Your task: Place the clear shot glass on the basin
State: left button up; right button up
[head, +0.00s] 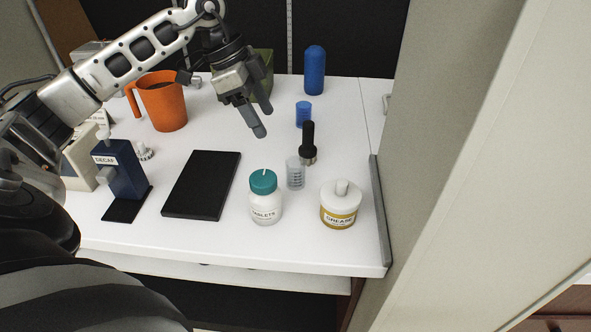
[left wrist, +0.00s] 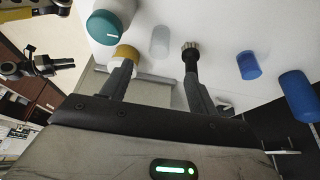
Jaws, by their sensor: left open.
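The clear shot glass (head: 295,173) stands upright on the white counter between the tablets jar and the grease jar; it looks faint in the left wrist view (left wrist: 160,42). My left gripper (head: 262,118) is open and empty above the counter, behind and left of the glass, its fingers pointing down. Its two fingers show spread in the left wrist view (left wrist: 158,82). I cannot tell which thing is the basin; an olive container (head: 263,66) is partly hidden behind my left gripper. A dark gripper-like shape (left wrist: 40,66), possibly my right gripper, is too small to read.
Close around the glass stand a teal-capped tablets jar (head: 265,205), a grease jar (head: 340,207) and a black-handled tool (head: 308,145). A blue cup (head: 303,114) and blue bottle (head: 315,70) stand behind. A black slab (head: 202,185) and orange mug (head: 165,105) are left.

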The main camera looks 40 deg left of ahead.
aim_at(296, 170)
pick_arm(q)
jog(key=x, duration=1)
jog(key=shift+x, duration=2.8)
jog(key=shift+w+d, duration=0.1)
jog(key=shift+w, duration=0.05)
jog(key=c, duration=1)
jog(key=shift+r, duration=0.1)
jog(key=shift+c, duration=0.4)
jog(key=shift+r, duration=0.1)
